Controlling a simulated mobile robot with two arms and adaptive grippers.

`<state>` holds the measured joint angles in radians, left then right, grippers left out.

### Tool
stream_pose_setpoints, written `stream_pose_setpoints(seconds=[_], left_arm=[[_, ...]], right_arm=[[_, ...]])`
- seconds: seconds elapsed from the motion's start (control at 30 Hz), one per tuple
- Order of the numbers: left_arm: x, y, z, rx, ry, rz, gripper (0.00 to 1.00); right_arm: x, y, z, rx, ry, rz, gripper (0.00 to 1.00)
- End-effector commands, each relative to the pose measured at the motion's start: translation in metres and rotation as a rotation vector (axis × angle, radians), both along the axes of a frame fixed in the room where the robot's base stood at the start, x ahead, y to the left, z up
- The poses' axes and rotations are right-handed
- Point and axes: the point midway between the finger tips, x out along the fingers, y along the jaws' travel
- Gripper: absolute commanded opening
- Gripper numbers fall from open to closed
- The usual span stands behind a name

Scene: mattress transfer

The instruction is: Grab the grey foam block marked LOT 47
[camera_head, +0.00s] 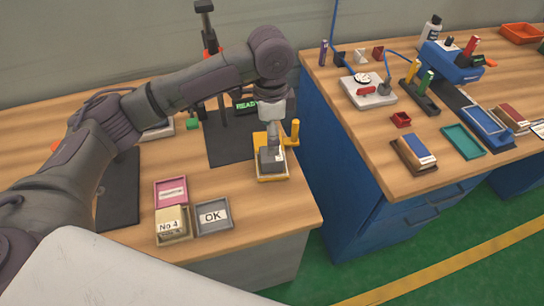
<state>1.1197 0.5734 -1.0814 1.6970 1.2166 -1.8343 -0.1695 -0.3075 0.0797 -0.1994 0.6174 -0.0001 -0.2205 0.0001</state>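A small dark grey block (271,158) sits on a yellow fixture (273,178) near the right edge of the left wooden bench. No marking can be read on it, so I cannot tell if it is the LOT 47 block. My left arm comes in from the left and reaches over the bench. Its gripper (274,143) points straight down, with the fingertips at or just above the block. The fingers are too small and overlapped to show whether they grip it. My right gripper is not in view.
A grey tray marked OK (213,218), a box marked No 4 (172,224) and a pink tray (170,192) stand at the bench's front. A yellow handle (291,133) rises beside the fixture. A gap separates this bench from the right bench (365,145), which holds many items.

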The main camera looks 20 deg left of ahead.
Motion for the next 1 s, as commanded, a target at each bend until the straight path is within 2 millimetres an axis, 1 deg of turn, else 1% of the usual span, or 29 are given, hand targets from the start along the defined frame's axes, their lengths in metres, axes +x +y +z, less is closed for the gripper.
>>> stream_pose_setpoints(seconds=[0.03,0.1,0.2,0.37,0.47,0.6,0.7,0.8,0.97,1.0], left_arm=[[-0.001,0.000,-0.011,0.002,0.004,0.000,0.90],[-0.001,0.000,-0.023,0.001,0.003,0.001,0.90],[0.000,0.000,-0.034,0.001,0.000,0.001,0.90],[0.001,0.000,-0.044,-0.001,-0.001,0.000,0.90],[0.001,0.001,-0.056,0.001,0.001,0.000,0.90],[0.004,0.002,-0.078,0.001,0.000,0.001,0.90],[0.004,0.001,-0.088,0.000,0.000,-0.001,0.90],[0.004,0.001,-0.092,0.000,-0.002,-0.002,0.90],[0.004,0.001,-0.092,0.000,-0.003,-0.002,0.90],[0.004,0.001,-0.092,0.000,-0.002,-0.001,0.88]], right_arm=[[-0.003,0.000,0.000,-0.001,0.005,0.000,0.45],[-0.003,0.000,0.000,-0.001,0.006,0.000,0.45],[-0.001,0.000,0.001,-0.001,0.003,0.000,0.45],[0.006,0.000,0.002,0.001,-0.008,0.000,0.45],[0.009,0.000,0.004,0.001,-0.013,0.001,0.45],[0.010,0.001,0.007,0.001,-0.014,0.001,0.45],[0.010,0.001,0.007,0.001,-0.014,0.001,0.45],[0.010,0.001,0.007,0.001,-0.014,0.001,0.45],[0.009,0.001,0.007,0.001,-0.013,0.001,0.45],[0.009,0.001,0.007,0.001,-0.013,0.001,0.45]])
